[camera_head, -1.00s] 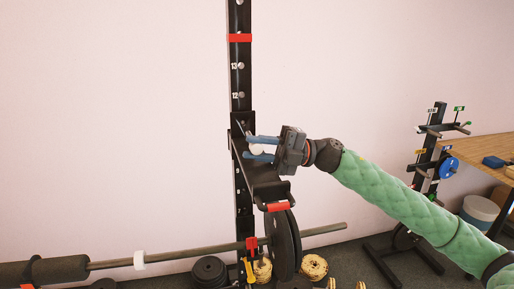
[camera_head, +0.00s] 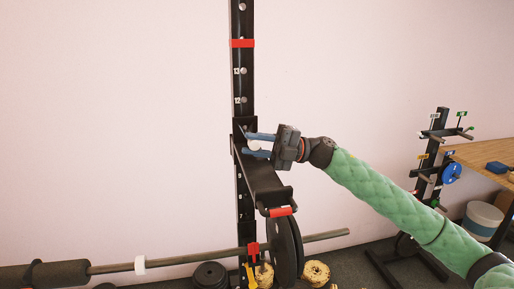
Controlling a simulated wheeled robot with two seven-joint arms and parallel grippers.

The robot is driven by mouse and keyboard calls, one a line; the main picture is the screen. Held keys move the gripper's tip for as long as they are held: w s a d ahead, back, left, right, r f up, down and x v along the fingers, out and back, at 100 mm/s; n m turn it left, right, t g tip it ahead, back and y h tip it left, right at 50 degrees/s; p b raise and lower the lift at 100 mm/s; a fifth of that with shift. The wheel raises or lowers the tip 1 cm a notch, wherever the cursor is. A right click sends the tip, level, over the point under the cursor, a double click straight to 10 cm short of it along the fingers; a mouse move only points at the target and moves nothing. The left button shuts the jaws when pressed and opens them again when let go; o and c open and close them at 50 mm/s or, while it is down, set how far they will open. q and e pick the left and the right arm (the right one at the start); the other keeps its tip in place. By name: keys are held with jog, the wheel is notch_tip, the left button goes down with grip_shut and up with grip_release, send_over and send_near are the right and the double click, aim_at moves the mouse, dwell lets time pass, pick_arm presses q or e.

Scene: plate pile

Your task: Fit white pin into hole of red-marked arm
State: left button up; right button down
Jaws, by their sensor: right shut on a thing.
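The red-marked arm (camera_head: 264,182) is a black bracket on the black upright (camera_head: 243,100), with a red band (camera_head: 280,212) at its front end. My right gripper (camera_head: 252,144) comes in from the right at the bracket's upper end, beside the upright. It is shut on the white pin (camera_head: 254,146), a small white piece showing between its blue fingers. The pin's far end and the hole it faces are hidden, so I cannot tell whether the pin is inside the hole. My left gripper is not in view.
A barbell (camera_head: 190,259) with a black plate (camera_head: 283,245) crosses below the bracket. More weights lie on the floor. A plate rack (camera_head: 436,150) and a wooden table (camera_head: 485,165) stand at right. The wall area left of the upright is clear.

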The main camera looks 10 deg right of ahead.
jog(key=shift+w, duration=0.3)
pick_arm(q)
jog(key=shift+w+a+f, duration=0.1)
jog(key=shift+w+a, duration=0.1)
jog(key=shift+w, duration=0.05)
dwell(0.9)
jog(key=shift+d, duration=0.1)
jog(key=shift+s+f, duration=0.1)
pick_arm(e)
jog(key=shift+w, duration=0.15)
dwell(0.7)
